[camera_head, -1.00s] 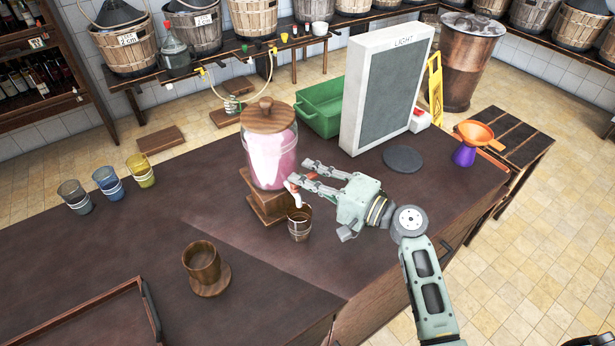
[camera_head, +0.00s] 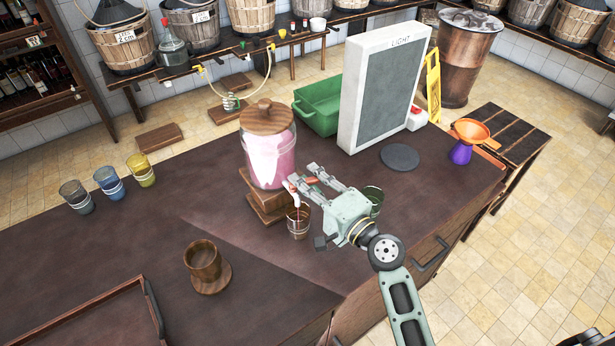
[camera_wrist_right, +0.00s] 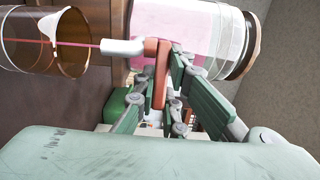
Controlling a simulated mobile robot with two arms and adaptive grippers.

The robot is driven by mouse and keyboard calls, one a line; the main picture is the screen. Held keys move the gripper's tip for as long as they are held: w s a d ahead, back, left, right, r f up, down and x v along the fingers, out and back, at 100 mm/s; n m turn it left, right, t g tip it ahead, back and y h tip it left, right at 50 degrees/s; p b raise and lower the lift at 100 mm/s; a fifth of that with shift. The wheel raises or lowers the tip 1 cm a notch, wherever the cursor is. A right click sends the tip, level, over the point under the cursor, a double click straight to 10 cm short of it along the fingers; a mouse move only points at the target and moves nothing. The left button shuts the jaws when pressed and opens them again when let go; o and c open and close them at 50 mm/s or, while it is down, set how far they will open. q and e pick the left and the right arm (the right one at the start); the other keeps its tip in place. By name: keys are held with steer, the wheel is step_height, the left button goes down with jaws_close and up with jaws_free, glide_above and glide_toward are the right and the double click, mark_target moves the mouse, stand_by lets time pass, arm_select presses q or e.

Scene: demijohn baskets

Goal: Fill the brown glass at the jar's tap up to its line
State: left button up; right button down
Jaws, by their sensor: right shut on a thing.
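The glass jar (camera_head: 268,155) with a wooden lid holds pink liquid and stands on a wooden block. The brown glass (camera_head: 298,226) stands upright on the counter under the white tap spout (camera_head: 293,184); it also shows in the right wrist view (camera_wrist_right: 72,42). A thin pink-red stream runs from the spout into the glass. My right gripper (camera_head: 303,175) is shut on the tap's red lever (camera_wrist_right: 158,72), beside the jar and above the glass. The liquid level in the glass is hard to make out. My left gripper is not in view.
A wooden cup (camera_head: 203,262) stands on a round coaster in front. Grey, blue and yellow glasses (camera_head: 108,182) stand at the left. A green glass (camera_head: 373,197) is partly hidden behind my right gripper.

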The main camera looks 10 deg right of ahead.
steer(key=shift+f, duration=0.15)
steer(key=c, duration=1.8)
jaws_free()
steer(key=v, duration=1.2)
